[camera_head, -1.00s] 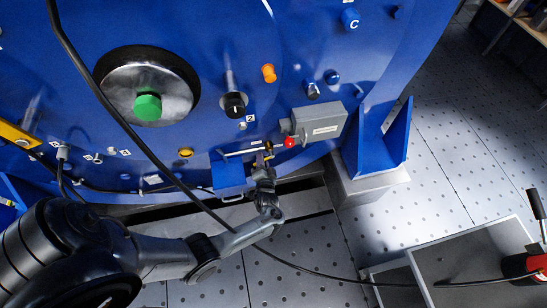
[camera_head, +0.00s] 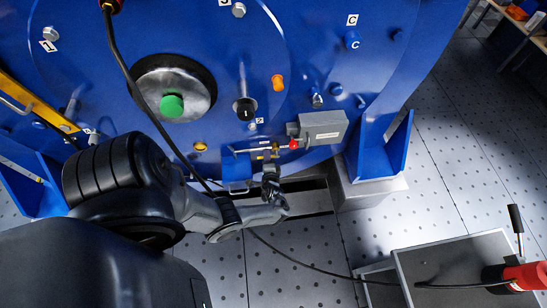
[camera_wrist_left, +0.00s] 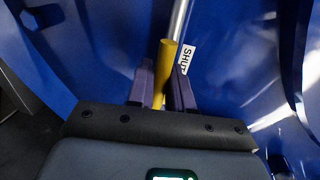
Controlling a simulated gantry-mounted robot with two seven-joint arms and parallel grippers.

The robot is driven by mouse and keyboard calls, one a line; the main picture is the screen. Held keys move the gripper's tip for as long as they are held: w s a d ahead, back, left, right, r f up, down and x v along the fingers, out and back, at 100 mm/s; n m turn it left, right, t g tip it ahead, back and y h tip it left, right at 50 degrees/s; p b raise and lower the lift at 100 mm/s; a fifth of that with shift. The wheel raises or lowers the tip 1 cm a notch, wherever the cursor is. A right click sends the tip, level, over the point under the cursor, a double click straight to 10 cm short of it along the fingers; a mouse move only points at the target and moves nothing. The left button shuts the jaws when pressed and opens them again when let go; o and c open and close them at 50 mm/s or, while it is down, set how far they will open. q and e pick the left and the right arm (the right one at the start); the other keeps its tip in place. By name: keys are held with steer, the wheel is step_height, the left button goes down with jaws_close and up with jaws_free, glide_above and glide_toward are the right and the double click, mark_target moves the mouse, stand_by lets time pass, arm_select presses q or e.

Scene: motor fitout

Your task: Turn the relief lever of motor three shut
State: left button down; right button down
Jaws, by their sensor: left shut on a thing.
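The relief lever shows in the left wrist view as a yellow handle (camera_wrist_left: 165,62) in front of a silver rod. My left gripper (camera_wrist_left: 164,80) is shut on this handle, with one dark finger on each side of it. A white label reading SHUT (camera_wrist_left: 187,57) is just right of the handle. In the head view my left gripper (camera_head: 273,165) is low on the blue motor face, just below a silver bar with a red end (camera_head: 293,145). The gripper and small fittings partly hide the lever there. My right gripper is not in view.
A grey box (camera_head: 323,125) is right of the gripper. A black cable (camera_head: 135,90) hangs across the motor face and runs over the floor. A grey bin (camera_head: 450,262) with a red cylinder (camera_head: 525,277) is at lower right.

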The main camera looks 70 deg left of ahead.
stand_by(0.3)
arm_select(q)
steer(key=c, duration=1.2)
jaws_free()
steer(key=shift+d+r, duration=0.1)
steer(key=p+v, duration=0.2)
steer(key=v, duration=0.8)
steer(key=shift+s+d+p, duration=0.1)
steer(key=shift+d+p, duration=0.15)
steer(key=shift+p, duration=0.1)
